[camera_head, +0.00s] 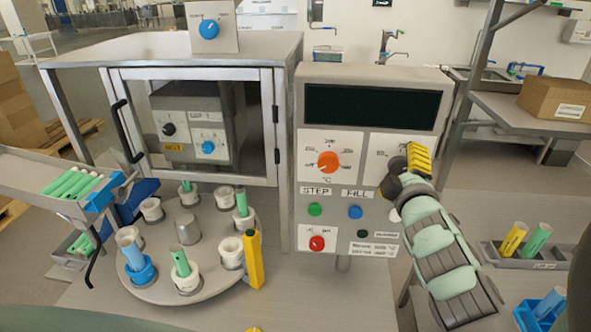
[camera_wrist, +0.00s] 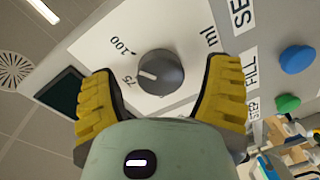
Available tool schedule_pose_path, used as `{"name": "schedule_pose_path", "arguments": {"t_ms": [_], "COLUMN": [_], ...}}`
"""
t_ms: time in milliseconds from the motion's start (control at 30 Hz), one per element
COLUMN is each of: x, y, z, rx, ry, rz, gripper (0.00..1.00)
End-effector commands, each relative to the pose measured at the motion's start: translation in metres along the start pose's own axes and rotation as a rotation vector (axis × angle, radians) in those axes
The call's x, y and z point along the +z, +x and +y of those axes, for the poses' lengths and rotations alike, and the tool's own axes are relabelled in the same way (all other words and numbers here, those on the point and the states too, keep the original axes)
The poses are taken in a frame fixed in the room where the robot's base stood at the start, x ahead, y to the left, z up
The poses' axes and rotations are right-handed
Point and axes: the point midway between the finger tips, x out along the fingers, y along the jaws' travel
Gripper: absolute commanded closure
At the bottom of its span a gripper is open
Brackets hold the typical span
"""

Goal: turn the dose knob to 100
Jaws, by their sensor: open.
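The dose knob (camera_wrist: 162,72) is a round dark grey knob with a short white mark, on a white plate marked 75, 100 and ml in the wrist view. Its white mark points left, roughly toward the 75. My gripper (camera_head: 416,160) has yellow ridged fingers and is at the front panel of the machine (camera_head: 374,78). In the wrist view the fingers stand apart on either side of the knob, with gaps between them and it. In the head view my gripper and arm hide the knob and part of its plate.
An orange temperature knob (camera_head: 328,161) sits left of my gripper. Below are a green STEP button (camera_head: 315,209), a blue FILL button (camera_head: 355,212) and a red knob (camera_head: 317,243). A round carousel (camera_head: 190,287) with white holders stands at left. A shelf (camera_head: 525,112) is at right.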

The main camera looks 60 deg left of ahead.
Motion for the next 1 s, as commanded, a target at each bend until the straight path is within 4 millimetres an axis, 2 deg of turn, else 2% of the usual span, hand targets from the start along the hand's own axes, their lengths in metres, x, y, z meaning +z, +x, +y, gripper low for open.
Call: {"name": "schedule_pose_path", "arguments": {"t_ms": [500,700,1000], "x": [0.002,0.002,0.001], "y": [-0.062,-0.072,-0.072], "z": [0.001,0.000,0.000], "rx": [0.002,-0.001,0.000], "ry": [0.000,0.001,0.001], "rz": [-0.005,-0.004,-0.003], "gripper": [0.23,0.23,0.23]}}
